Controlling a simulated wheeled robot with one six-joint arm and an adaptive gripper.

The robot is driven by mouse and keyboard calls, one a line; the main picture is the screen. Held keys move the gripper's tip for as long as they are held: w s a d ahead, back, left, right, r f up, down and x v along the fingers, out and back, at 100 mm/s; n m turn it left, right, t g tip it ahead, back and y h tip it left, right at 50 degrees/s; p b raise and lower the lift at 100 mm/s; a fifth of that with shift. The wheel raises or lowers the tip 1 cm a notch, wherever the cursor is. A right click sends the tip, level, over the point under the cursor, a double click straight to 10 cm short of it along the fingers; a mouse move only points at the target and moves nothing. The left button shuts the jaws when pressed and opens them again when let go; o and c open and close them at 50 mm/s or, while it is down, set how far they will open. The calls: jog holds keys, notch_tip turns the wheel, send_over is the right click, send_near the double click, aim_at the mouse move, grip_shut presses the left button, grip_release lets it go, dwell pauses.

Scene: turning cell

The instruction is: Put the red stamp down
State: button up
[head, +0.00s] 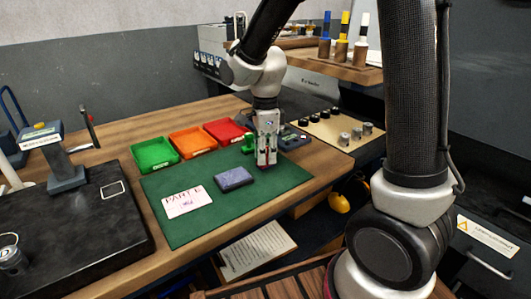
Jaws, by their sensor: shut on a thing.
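My gripper (266,158) points down over the right part of the green mat (182,228). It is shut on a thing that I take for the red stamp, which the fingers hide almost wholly. I cannot tell whether its lower end touches the mat. A grey-blue pad (233,179) lies on the mat to the left of the gripper. A white card (187,202) with red lettering and a small mark lies farther left. A green stamp-like thing (249,142) stands just behind and left of the gripper.
Green (155,154), orange (193,142) and red (227,131) trays line the mat's back edge. A dark device (293,139) and a board with round parts (345,136) lie right. A black stone plate (120,243) with a gauge stand is left. The mat's front is bare.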

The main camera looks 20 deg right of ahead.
jog(key=shift+f, duration=0.15)
jog(key=o, duration=0.8)
jog(key=shift+o, duration=0.2)
notch_tip(320, 180, up, 12)
jog(key=s+d+r+n+t, duration=0.1)
jog(key=s+d+n+t, duration=0.1)
jog(key=s+d+n, duration=0.5)
jog(key=s+d+r+n+t, duration=0.2)
jog(key=s+d+n, duration=0.5)
jog(key=s+n, duration=0.5)
jog(key=shift+d, duration=0.4)
